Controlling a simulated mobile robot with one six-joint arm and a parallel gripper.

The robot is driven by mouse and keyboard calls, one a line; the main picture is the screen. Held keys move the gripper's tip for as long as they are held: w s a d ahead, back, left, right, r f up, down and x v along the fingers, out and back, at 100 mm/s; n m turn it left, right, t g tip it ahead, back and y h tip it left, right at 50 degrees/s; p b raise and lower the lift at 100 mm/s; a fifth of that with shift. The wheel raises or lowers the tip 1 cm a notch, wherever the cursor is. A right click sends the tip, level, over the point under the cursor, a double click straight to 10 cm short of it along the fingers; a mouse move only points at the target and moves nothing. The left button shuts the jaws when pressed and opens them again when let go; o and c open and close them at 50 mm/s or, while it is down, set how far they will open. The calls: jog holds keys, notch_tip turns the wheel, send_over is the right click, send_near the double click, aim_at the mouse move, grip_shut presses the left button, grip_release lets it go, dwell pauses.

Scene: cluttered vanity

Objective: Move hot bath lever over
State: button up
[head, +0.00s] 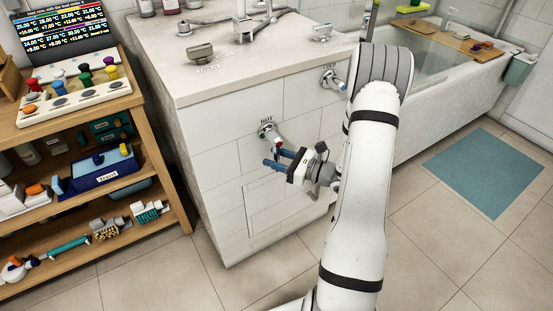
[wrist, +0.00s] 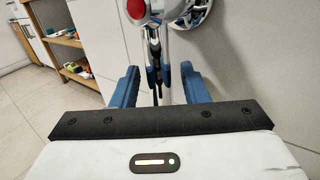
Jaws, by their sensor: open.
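The hot bath lever (head: 270,132) is a chrome handle on a round plate marked HOT, on the white tiled vanity front. In the wrist view the lever (wrist: 154,48) has a red-tipped hub, and its slim handle hangs down between my fingers. My gripper (head: 279,160) has blue fingers and is just in front of and below the hot lever. In the wrist view my gripper (wrist: 160,84) is open, with one finger on each side of the handle and visible gaps. The handle's lower end is hidden behind my gripper's body.
A similar cold lever (head: 329,79) is up and to the right, near my arm. A wooden shelf unit (head: 153,123) with bottles and small items stands at left. The vanity top (head: 225,80) carries taps. A bathtub (head: 430,105) and blue mat (head: 487,172) are at right.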

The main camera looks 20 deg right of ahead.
grip_shut()
dwell(0.4)
